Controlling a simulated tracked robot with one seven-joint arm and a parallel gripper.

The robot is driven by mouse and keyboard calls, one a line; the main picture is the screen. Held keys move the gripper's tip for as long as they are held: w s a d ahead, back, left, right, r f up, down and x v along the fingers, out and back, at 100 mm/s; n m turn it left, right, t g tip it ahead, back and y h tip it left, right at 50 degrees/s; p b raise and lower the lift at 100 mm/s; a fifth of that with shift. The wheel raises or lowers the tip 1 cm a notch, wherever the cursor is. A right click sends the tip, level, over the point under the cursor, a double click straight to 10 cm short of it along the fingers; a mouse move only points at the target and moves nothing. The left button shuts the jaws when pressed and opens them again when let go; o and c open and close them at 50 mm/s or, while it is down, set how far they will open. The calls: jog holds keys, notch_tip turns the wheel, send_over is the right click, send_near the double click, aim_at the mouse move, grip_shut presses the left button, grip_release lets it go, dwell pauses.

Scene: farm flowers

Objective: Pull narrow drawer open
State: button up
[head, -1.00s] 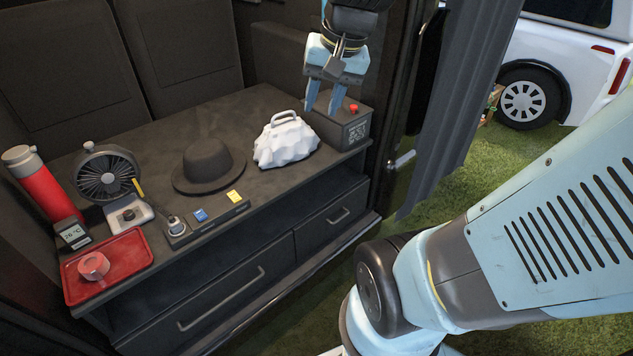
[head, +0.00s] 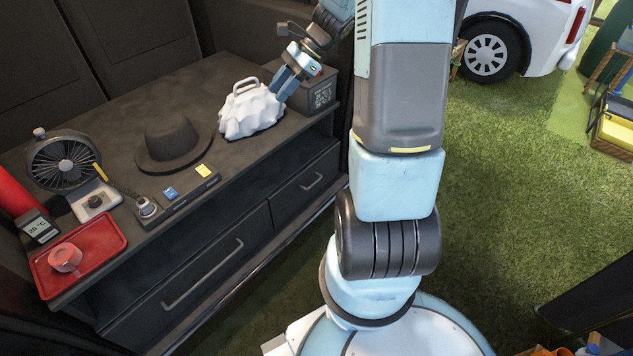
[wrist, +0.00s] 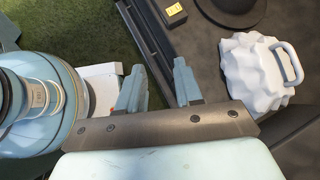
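The narrow drawer (head: 306,184) is the smaller dark front at the right under the dark counter in the head view. It looks closed, and its bar handle (head: 312,181) faces the grass. My gripper (head: 285,85) is above the counter, at the right side of the white lumpy object (head: 250,109), higher than the drawer and behind its front. In the wrist view my gripper (wrist: 160,80) shows two blue fingers apart, with nothing between them. I cannot make out the drawer handle in the wrist view.
The wide drawer (head: 190,290) is left of the narrow one and looks closed. A hat (head: 174,145), fan (head: 65,163), red tray (head: 105,242) and control strip (head: 180,199) stand on the counter. A dark box (head: 318,95) is at its right end. Grass (head: 490,190) lies open to the right.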

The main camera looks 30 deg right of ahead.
jog(key=w+d+f+m+t+y, duration=0.2)
jog(key=w+d+f+m, duration=0.15)
jog(key=f, duration=0.35)
jog(key=w+d+f+m+t+y, duration=0.1)
jog(key=w+d+f+m, duration=0.1)
jog(key=d+f+m, duration=0.3)
jog(key=m+t, duration=0.4)
jog(key=m, duration=0.4)
send_over(315, 182)
jog(key=s+a, duration=0.2)
jog(key=s, duration=0.2)
notch_tip(315, 182, down, 14)
jog(key=s+d+f+m+t+h, duration=0.2)
jog(key=f+m, duration=0.3)
jog(key=f, duration=0.4)
jog(key=s+d+f+m+t+h, duration=0.25)
jog(key=f+m, duration=0.35)
jog(key=f, duration=0.3)
jog(key=s+d+f+m+t+h, duration=0.25)
jog(key=f+m, duration=0.25)
jog(key=f, duration=0.4)
jog(key=shift+y, duration=0.3)
jog(key=x, duration=1.2)
jog(key=shift+w+a+f, duration=0.2)
jog(key=shift+a+f, duration=0.1)
jog(key=shift+a, duration=0.1)
grip_shut()
